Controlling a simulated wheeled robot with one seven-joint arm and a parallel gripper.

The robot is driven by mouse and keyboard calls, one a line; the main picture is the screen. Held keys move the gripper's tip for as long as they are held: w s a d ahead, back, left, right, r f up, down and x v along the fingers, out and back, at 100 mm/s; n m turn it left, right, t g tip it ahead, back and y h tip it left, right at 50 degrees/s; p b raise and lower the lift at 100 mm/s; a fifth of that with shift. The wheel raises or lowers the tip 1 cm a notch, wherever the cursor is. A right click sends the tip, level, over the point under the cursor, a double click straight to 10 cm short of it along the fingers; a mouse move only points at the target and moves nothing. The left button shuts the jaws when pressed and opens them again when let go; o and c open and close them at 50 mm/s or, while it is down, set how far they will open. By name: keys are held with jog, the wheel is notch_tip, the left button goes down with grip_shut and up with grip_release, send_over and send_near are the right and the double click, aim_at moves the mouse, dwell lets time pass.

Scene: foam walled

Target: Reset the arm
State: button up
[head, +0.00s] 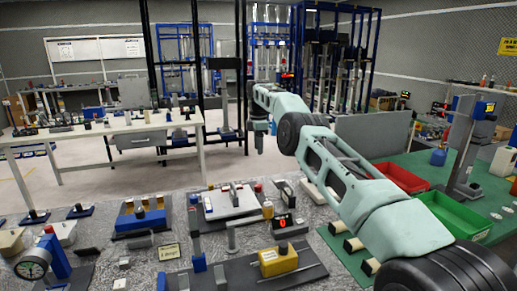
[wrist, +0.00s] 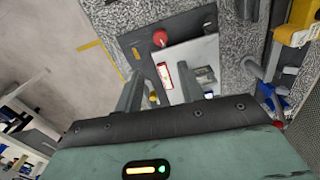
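My arm reaches from the lower right of the head view toward the middle, above the grey speckled bench (head: 100,265). My gripper (head: 259,150) hangs at its far end, pointing down, small and seen from afar. In the wrist view two grey fingers (wrist: 160,88) stand apart with a gap between them, and I see nothing held. Below them lies a white plate (wrist: 190,55) with a red knob (wrist: 160,38) beside it. The fingers appear clear of the plate, though the exact height is hard to tell.
A red bin (head: 402,178) and a green bin (head: 455,215) stand at the right, near my arm. A white table (head: 100,130) and blue racks are farther back.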

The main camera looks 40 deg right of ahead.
jog(key=shift+r, duration=0.2)
dwell(0.5)
jog(key=s+a+r+y, duration=0.1)
jog(key=a+r, duration=0.2)
jog(key=a, duration=0.8)
jog(key=a+r, duration=0.3)
jog(key=a, duration=0.8)
jog(key=s+a+r+m, duration=0.2)
jog(key=s+a, duration=1.2)
jog(key=a, duration=0.3)
jog(key=s+a+f+m, duration=0.1)
jog(key=s+a, duration=0.2)
jog(key=s, duration=0.7)
jog(key=s+a+f+m, duration=0.1)
jog(key=s+a, duration=0.2)
jog(key=s, duration=0.7)
jog(key=s+d+f, duration=0.2)
jog(key=s, duration=0.6)
jog(key=s+d+f+m, duration=0.1)
jog(key=s+d+f, duration=0.1)
jog(key=s, duration=0.5)
jog(key=shift+s+f+m, duration=0.15)
jog(key=shift+s+m, duration=0.15)
jog(key=shift+s, duration=0.05)
